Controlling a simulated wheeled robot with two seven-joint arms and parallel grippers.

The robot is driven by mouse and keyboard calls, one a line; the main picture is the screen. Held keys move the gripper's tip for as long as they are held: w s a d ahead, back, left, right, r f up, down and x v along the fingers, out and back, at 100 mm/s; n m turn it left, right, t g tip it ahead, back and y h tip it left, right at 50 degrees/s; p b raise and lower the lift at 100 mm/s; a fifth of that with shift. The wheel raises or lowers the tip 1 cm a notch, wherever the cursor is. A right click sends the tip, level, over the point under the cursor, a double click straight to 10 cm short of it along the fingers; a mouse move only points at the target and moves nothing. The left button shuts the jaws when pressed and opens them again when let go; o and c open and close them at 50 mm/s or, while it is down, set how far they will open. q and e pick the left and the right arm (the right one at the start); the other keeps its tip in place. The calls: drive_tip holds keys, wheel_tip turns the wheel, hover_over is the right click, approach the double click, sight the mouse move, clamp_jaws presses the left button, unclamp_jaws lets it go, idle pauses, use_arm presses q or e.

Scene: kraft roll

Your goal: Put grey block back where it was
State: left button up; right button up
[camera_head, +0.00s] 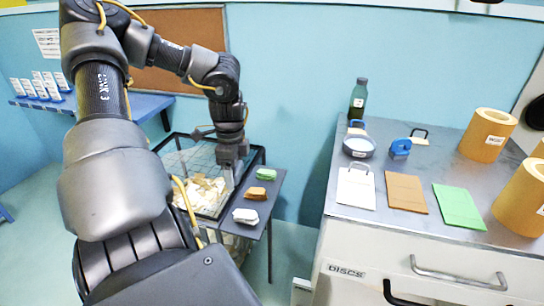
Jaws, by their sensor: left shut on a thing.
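My left gripper (232,166) points down between the wire bin and the small dark side table. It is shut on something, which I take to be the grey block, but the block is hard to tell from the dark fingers. My right gripper is not in view.
At right, a grey counter (392,224) bears white (356,187), brown (405,193) and green (459,206) sheets, a green bottle (358,103), a round tin (358,147), a blue tape dispenser (400,148) and kraft rolls (487,136). A blue shelf (145,104) stands left.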

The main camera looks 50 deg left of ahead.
use_arm(q)
drive_tip(key=s+d+f+n+p, duration=0.2)
drive_tip(key=s+d+f+n, duration=0.35)
drive_tip(key=s+f, duration=0.35)
drive_tip(key=w+d+f+p, duration=0.2)
drive_tip(key=w+d, duration=0.1)
drive_tip(key=d, duration=0.5)
drive_tip(key=w+d+f+p, duration=0.1)
drive_tip(key=w+d+f, duration=0.15)
drive_tip(key=d, duration=0.55)
drive_tip(key=w+d+r+m+p, duration=0.2)
drive_tip(key=w+d+r+m, duration=0.1)
drive_tip(key=w+d+r, duration=0.3)
drive_tip(key=w+d+r+m+p, duration=0.2)
drive_tip(key=w+d+r+m, duration=0.2)
drive_tip(key=w+r, duration=0.6)
wheel_tip(320, 180, up, 3)
drive_tip(key=shift+w+d+r+p, duration=0.1)
drive_tip(key=shift+w+d+p, duration=0.25)
drive_tip(key=shift+d, duration=0.6)
